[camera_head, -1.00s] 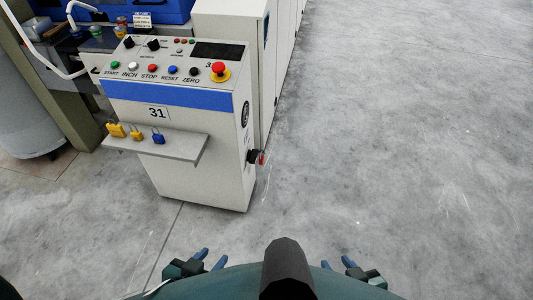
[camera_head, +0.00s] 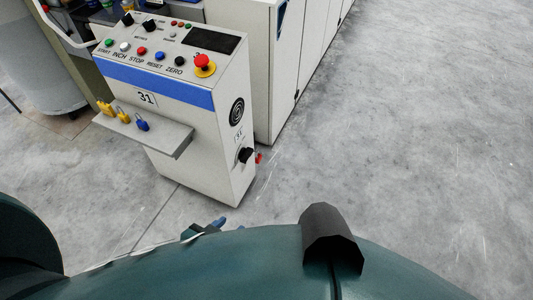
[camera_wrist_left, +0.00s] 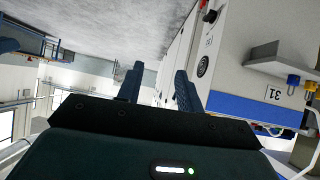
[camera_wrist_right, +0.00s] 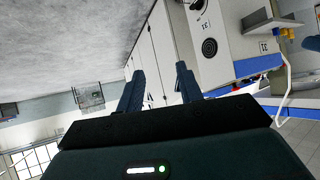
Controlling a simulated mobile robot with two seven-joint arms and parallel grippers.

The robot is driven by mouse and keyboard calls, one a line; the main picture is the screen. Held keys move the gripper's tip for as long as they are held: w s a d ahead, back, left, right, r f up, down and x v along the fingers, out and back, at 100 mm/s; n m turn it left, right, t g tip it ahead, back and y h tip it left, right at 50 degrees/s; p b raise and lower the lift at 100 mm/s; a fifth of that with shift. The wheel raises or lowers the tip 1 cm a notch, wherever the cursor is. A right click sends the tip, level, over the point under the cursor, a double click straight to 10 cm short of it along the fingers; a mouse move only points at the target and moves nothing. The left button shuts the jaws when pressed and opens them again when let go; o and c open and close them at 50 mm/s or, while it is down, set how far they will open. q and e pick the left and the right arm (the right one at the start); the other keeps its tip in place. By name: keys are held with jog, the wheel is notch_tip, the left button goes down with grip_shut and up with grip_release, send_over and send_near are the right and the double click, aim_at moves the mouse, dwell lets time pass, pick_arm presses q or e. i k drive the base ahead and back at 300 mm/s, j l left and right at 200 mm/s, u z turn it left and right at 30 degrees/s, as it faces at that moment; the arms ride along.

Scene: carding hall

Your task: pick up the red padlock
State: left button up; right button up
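A small red thing, which looks like the red padlock (camera_head: 258,158), is at the black rotary switch (camera_head: 245,155) low on the side of the control cabinet. It is too small to tell how it is fastened. In the left wrist view a red bit (camera_wrist_left: 204,4) shows at the top edge by the switch. My left gripper (camera_head: 206,229) is low in the head view, in front of the cabinet and well short of the padlock. Its fingers are apart and empty in the left wrist view (camera_wrist_left: 158,85). My right gripper (camera_wrist_right: 158,85) is open and empty, outside the head view.
The control cabinet (camera_head: 195,130) has buttons and a red emergency stop (camera_head: 203,63) on top. A front shelf (camera_head: 160,138) juts out and carries yellow and blue padlocks (camera_head: 142,125). Taller machine panels (camera_head: 285,60) stand behind. The floor to the right is clear.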

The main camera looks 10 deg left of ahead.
aim_at(259, 158)
jog(key=i+l, duration=0.2)
jog(key=l, duration=0.15)
jog(key=i+l+u, duration=0.1)
jog(key=l, duration=0.2)
jog(key=i+l+u, duration=0.1)
jog(key=i+l, duration=0.15)
jog(key=i+u, duration=0.1)
jog(key=i, duration=0.95)
